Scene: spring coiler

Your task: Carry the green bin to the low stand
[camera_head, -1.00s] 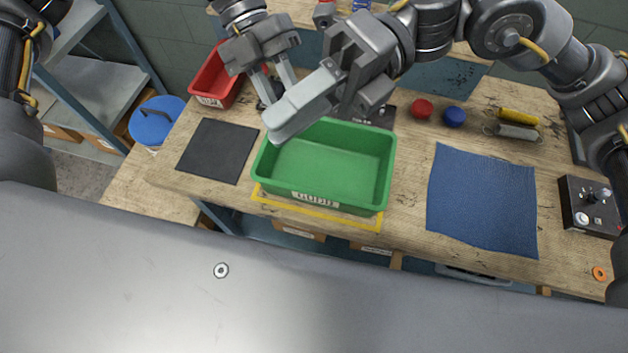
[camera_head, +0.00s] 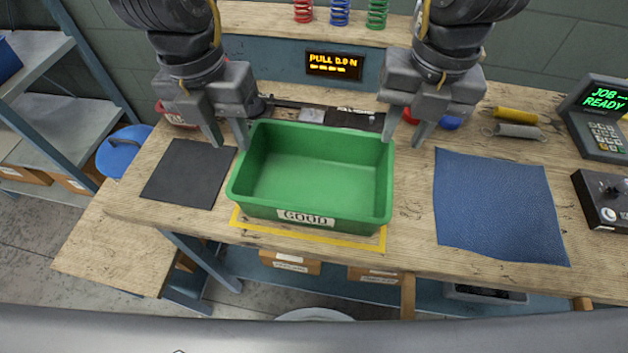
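The green bin (camera_head: 320,175), labelled GOOD, sits upright and empty on the workbench, over a yellow outline. My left gripper (camera_head: 227,138) is open at the bin's left side, its inner finger close to the left rim. My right gripper (camera_head: 404,138) is open at the far right corner, its inner finger at the right rim and its outer finger outside the bin. I cannot tell whether either touches the bin. A low wooden platform (camera_head: 110,240), apparently the low stand, is at the left, below the bench top; its visible top is bare.
A black mat (camera_head: 188,174) lies left of the bin and a blue mat (camera_head: 500,205) lies right. A red bin (camera_head: 178,118) is partly hidden behind my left gripper. A blue-lidded container (camera_head: 122,150) stands by the platform. A control box (camera_head: 605,195) is at the right.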

